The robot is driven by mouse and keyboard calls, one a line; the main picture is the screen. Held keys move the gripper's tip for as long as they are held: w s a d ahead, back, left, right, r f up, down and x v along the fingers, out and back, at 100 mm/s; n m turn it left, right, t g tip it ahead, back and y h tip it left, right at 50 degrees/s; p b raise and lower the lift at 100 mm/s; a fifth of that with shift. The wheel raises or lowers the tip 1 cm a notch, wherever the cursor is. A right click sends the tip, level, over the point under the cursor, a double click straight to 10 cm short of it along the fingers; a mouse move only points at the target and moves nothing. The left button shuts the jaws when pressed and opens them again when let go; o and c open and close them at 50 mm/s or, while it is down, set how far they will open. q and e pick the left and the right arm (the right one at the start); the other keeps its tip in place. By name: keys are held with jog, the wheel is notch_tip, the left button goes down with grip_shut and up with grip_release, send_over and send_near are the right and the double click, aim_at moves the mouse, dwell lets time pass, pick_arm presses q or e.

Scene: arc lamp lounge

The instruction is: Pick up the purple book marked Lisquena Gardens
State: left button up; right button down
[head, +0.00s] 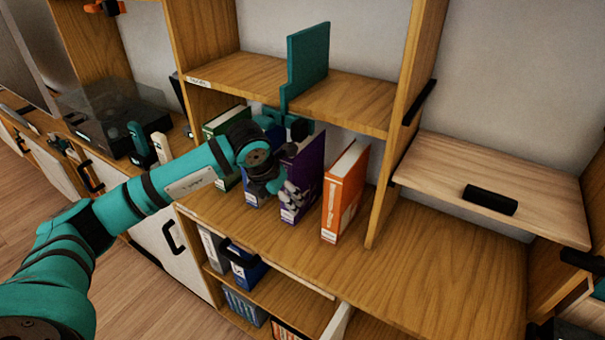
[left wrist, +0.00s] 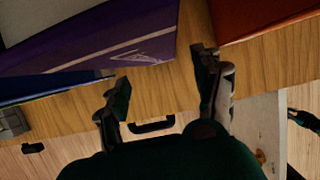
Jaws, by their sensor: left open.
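The purple book (head: 308,178) stands upright on the wooden shelf, between a blue book on its left and an orange book on its right. In the left wrist view the purple book (left wrist: 95,45) fills the upper left, with a pale stripe and a triangular mark; I cannot read a title. My left gripper (head: 285,190) is in front of the book in the head view and hides part of it. In the left wrist view the gripper (left wrist: 155,72) has its fingers apart with nothing between them. I cannot tell whether a finger touches the book.
The orange book (head: 345,192) stands close on the right. Blue (head: 255,197) and green (head: 222,128) books stand on the left, partly behind my arm. A teal bookend-like panel (head: 307,55) stands on the shelf above. The shelf surface right of the orange book is clear.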

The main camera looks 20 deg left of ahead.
pick_arm(q)
jog(key=shift+w+d+f+p, duration=0.1)
jog(key=shift+w+f+p, duration=0.1)
jog(key=shift+w+f, duration=0.3)
jog(key=shift+w+d+f+p, duration=0.1)
jog(key=shift+w+f+p, duration=0.05)
jog(key=shift+w, duration=0.5)
grip_shut()
jog(key=shift+r, duration=0.15)
